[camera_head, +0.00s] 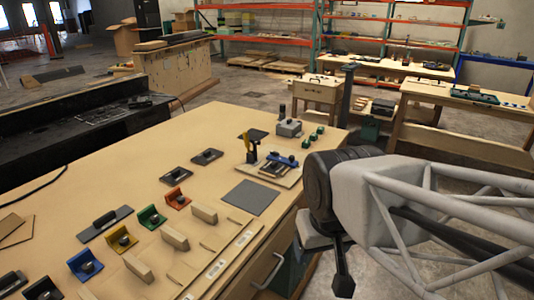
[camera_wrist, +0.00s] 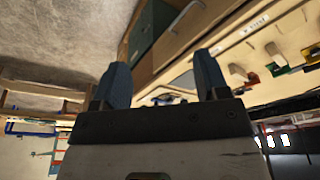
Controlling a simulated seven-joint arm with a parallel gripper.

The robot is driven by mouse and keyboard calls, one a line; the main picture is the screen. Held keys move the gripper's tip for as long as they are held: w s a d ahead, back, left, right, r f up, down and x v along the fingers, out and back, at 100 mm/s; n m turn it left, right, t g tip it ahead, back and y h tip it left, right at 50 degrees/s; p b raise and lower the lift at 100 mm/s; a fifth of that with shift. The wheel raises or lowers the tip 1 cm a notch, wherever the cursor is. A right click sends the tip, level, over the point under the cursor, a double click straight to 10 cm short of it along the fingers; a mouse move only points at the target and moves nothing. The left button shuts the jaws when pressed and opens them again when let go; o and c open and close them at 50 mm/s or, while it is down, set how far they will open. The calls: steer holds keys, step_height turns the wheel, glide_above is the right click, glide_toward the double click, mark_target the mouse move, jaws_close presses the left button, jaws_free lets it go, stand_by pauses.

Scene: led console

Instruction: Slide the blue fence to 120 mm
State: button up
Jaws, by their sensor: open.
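A blue bar (camera_head: 283,158) also lies across a small fixture at the bench's far end. Any millimetre marks are too small to read. My gripper (camera_wrist: 161,78) is open and empty, with two blue-grey fingers apart. In the head view it hangs beyond the bench's right edge, well away from the blue bracket.
Wooden blocks (camera_head: 175,238) stand in front of the brackets. Pale labelled strips (camera_head: 222,264) run along the bench's front edge. A flat grey plate (camera_head: 250,197) lies mid-bench. The drawer handle (camera_head: 267,272) sticks out below. A grey box and green knobs stand at the far end.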

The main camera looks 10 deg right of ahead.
steer(key=shift+c, duration=1.1)
steer(key=shift+w+r, duration=0.2)
steer(key=shift+w, duration=0.2)
steer(key=shift+c, duration=0.3)
steer(key=w+d+r+m+g, duration=0.1)
steer(key=w+d+r, duration=0.1)
steer(key=w, duration=1)
steer(key=w+d+r+m, duration=0.1)
steer(key=w+d+r, duration=0.1)
steer(key=w, duration=1.1)
steer(key=w+d+f, duration=0.2)
steer(key=w+f, duration=0.1)
steer(key=w, duration=0.6)
steer(key=w+d+f+m+g, duration=0.1)
steer(key=w+d+f, duration=0.2)
steer(key=w, duration=0.6)
steer(key=w+d+f+m, duration=0.1)
steer(key=w+d+f, duration=0.2)
steer(key=w, duration=0.6)
steer(key=shift+g, duration=0.3)
steer(key=shift+w+d+f, duration=0.25)
steer(key=shift+w+f, duration=0.05)
steer(key=shift+w, duration=0.15)
steer(key=shift+f, duration=0.15)
